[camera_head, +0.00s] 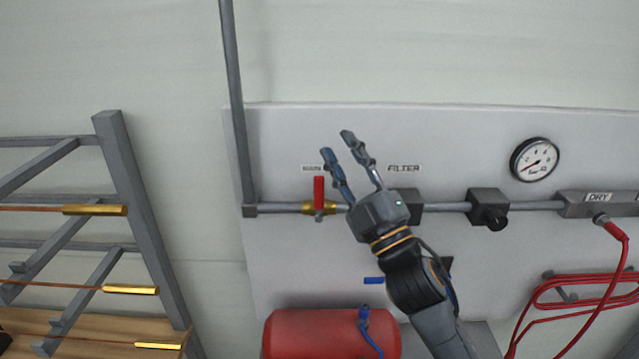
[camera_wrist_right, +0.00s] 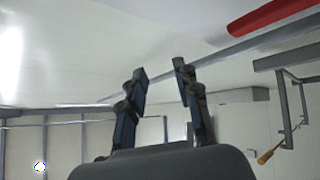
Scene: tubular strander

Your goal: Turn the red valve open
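The red valve handle (camera_head: 319,190) points straight up from a brass valve body (camera_head: 318,209) on the grey horizontal pipe, crosswise to it. My right gripper (camera_head: 337,145) appears up and to the right of the handle, its two fingers apart with nothing between them. In the right wrist view, the open fingers (camera_wrist_right: 160,70) point away from the camera, and a red bar (camera_wrist_right: 270,15), which looks like the handle, crosses the top right, apart from the fingers. My left gripper is out of view.
A FILTER label (camera_head: 404,168), a black knob regulator (camera_head: 488,209) and a pressure gauge (camera_head: 535,160) lie to the right on the panel. A red tank (camera_head: 330,335) is below, and a coiled red hose (camera_head: 580,290) hangs at right. A metal rack (camera_head: 140,215) stands left.

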